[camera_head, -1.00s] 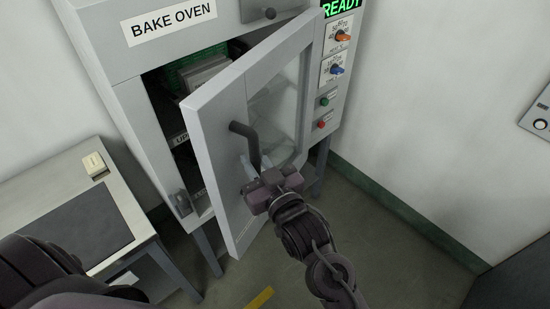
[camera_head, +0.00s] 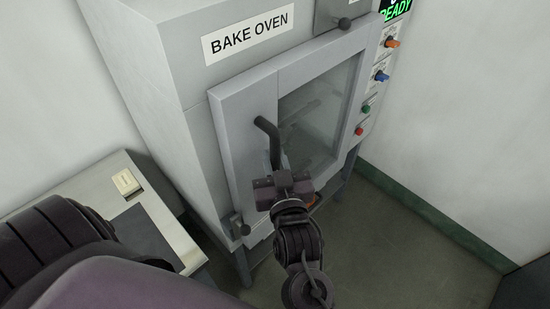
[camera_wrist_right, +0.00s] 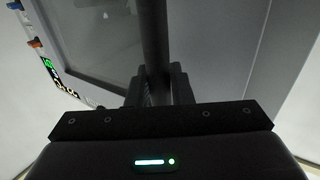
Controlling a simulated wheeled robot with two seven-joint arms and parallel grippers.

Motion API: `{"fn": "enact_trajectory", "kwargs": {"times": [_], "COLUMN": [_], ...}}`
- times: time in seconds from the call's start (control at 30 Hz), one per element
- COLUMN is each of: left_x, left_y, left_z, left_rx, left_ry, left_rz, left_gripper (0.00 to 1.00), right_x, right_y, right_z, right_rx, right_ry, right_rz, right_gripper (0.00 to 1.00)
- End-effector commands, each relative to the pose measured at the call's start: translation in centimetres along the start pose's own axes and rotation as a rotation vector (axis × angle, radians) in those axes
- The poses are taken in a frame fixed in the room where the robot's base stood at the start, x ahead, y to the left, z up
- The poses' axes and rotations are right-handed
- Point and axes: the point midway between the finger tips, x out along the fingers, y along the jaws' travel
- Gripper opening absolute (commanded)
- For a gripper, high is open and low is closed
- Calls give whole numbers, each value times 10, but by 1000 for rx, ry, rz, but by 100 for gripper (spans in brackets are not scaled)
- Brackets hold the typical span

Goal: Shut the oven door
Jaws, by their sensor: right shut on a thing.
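The grey bake oven (camera_head: 165,65) stands against the wall in the head view. Its door (camera_head: 245,125), with a glass window (camera_head: 320,115), lies against or very near the oven front; I cannot tell whether a thin gap is left. My right gripper (camera_head: 278,165) is shut on the dark door handle (camera_head: 268,132), near its lower end. In the right wrist view the handle (camera_wrist_right: 154,40) runs up from between the fingers (camera_wrist_right: 154,88). My left gripper is out of view; a large dark part of my own body fills the lower left of the head view.
A dark latch (camera_head: 240,226) sits at the oven's lower left front corner. A bench (camera_head: 175,225) with a small cream switch (camera_head: 126,182) stands at left. Knobs and buttons (camera_head: 382,76) line the oven's right side. The floor (camera_head: 410,240) at right is clear.

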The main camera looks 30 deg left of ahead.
Motion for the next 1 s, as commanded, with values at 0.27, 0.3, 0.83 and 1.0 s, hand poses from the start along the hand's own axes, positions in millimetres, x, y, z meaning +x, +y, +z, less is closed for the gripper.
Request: {"fn": "enact_trajectory", "kwargs": {"times": [0.27, 0.3, 0.83, 1.0], "left_x": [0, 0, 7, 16], "left_y": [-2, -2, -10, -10], "left_z": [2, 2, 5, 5], "left_rx": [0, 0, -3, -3], "left_ry": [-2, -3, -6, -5], "left_rz": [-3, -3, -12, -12], "left_gripper": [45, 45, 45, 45], "right_x": [1, 1, -16, -46], "right_y": [-4, -3, -2, -1], "right_z": [-5, -5, 1, 0], "right_rx": [1, 1, 1, 3], "right_ry": [10, 10, 4, 8], "right_rz": [-9, -9, -6, -6], "right_gripper": [26, 31, 39, 39]}}
